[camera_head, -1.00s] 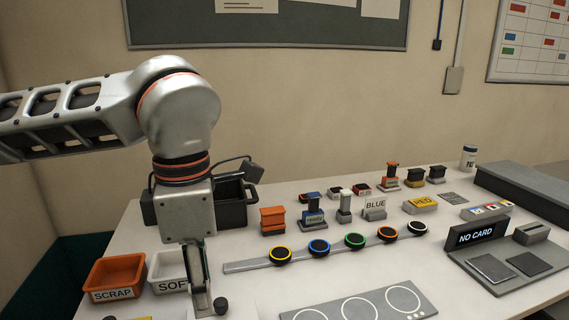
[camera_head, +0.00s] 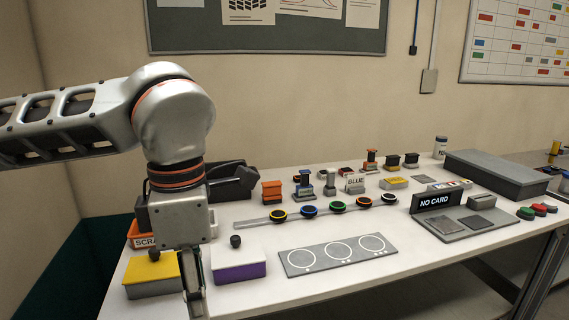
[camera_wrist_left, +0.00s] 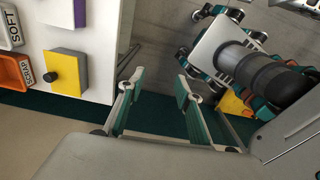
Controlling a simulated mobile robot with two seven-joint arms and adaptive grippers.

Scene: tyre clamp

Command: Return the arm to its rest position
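My left arm comes in from the left in the head view, bent at a silver elbow, with its forearm pointing straight down. My left gripper (camera_head: 196,300) hangs at the bottom of that view, in front of the yellow block (camera_head: 152,277), its tips near the frame's lower edge. In the left wrist view the left gripper (camera_wrist_left: 158,92) has its two teal-padded fingers apart with nothing between them. There it is beside the bench edge, over the dark green floor area. My right gripper is in neither view.
The white bench (camera_head: 330,290) holds a purple-fronted block (camera_head: 238,272), a grey plate with three rings (camera_head: 338,254), a strip of coloured rings, and a NO CARD reader (camera_head: 437,201). The orange SCRAP bin (camera_wrist_left: 13,73) and SOFT bin (camera_wrist_left: 10,29) lie left in the wrist view.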

